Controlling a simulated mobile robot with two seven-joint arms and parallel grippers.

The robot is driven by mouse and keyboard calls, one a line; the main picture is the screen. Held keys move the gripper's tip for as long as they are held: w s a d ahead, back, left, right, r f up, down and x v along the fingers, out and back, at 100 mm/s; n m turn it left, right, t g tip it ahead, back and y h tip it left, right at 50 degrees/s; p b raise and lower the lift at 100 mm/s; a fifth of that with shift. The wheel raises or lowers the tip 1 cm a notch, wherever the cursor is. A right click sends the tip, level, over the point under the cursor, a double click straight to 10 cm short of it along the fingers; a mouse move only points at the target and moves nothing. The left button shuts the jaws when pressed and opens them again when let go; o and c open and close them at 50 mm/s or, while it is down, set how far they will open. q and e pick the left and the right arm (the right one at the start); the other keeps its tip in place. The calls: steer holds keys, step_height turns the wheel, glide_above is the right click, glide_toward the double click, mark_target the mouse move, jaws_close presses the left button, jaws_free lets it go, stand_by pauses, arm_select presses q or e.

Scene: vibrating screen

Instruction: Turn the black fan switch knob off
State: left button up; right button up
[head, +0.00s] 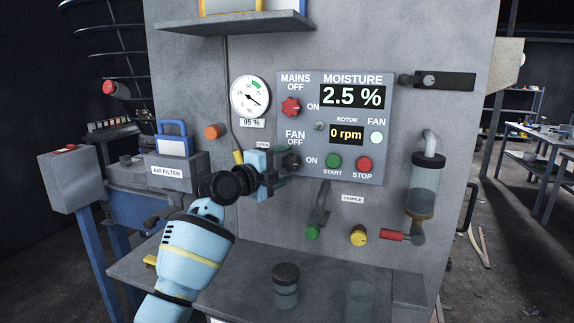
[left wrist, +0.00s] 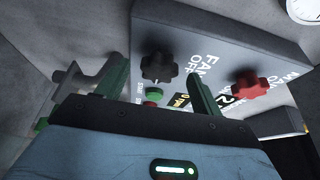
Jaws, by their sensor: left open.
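The black fan switch knob (head: 291,161) is on the grey control panel (head: 372,110), under the FAN OFF label and left of ON. In the left wrist view the lobed black knob (left wrist: 158,67) shows between and beyond the fingers. My left gripper (head: 284,167) is open at the knob, its green fingers pointing at the panel. I cannot tell whether a finger touches the knob. The fingers also show in the left wrist view (left wrist: 160,88). The rotor display (head: 346,134) reads 0 rpm, and the fan lamp (head: 376,138) is pale. My right gripper is not in view.
The red mains knob (head: 291,107) is just above the fan knob. Green start (head: 334,161) and red stop (head: 364,165) buttons are to the right. A sample lever (head: 320,204) hangs below. A lidded jar (head: 286,284) stands on the lower shelf.

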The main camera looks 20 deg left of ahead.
arm_select(q)
steer(key=shift+x, duration=0.85)
steer(key=shift+c, duration=0.4)
steer(key=c, duration=0.9)
steer(key=shift+f, duration=0.1)
